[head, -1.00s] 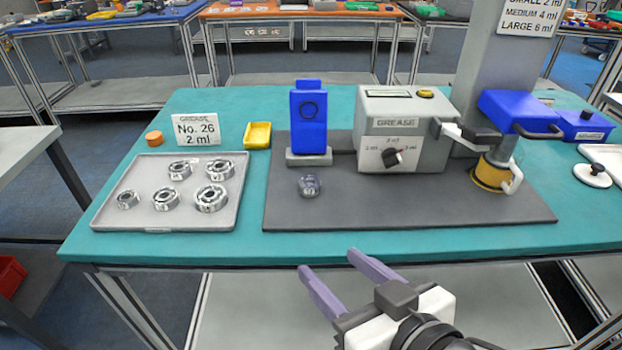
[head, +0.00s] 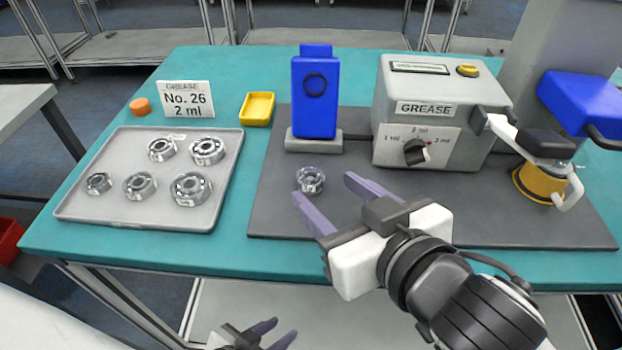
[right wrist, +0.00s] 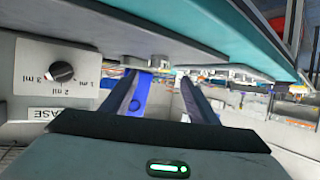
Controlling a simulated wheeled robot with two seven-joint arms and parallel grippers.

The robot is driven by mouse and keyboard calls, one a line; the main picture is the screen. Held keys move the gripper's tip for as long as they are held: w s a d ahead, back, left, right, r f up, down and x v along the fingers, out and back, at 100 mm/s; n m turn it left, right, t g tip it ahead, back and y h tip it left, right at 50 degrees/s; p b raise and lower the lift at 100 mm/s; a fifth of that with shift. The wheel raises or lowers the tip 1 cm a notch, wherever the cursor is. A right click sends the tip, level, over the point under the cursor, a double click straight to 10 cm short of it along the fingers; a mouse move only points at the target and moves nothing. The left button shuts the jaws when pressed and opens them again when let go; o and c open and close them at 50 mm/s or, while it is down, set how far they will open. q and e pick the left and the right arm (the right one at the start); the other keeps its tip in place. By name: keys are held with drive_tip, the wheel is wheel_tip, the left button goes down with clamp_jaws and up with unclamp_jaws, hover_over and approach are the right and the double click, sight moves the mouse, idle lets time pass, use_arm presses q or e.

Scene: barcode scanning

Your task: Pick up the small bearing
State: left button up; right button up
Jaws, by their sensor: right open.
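Several metal bearings lie on a grey tray (head: 75,210) at the left of the table. The smallest-looking bearing (head: 98,183) is at the tray's left side. A small round, clear-looking piece (head: 311,180) sits on the dark mat; I cannot tell exactly what it is. My right gripper (head: 335,197) is open and empty, with its purple fingers over the mat's front, just in front of this round piece. In the right wrist view its fingers (right wrist: 162,88) are spread, with nothing between them. My left gripper (head: 278,333) is low at the bottom edge, fingers apart and empty.
A blue upright device (head: 314,95) stands behind the round piece. The grease machine (head: 430,110) with its dial is to its right. A yellow dish (head: 257,108), an orange cap (head: 140,106) and a grease sign (head: 186,98) lie behind the tray. The dark mat's (head: 275,215) front left is clear.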

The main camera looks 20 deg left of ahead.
sight(308, 174)
drive_tip(key=x, duration=0.5)
drive_tip(key=shift+w+f, duration=0.15)
drive_tip(key=shift+f, duration=0.1)
drive_tip(key=shift+d, duration=0.1)
drive_tip(key=c, duration=1.1)
drive_tip(key=shift+r, duration=0.1)
drive_tip(key=shift+c, duration=0.2)
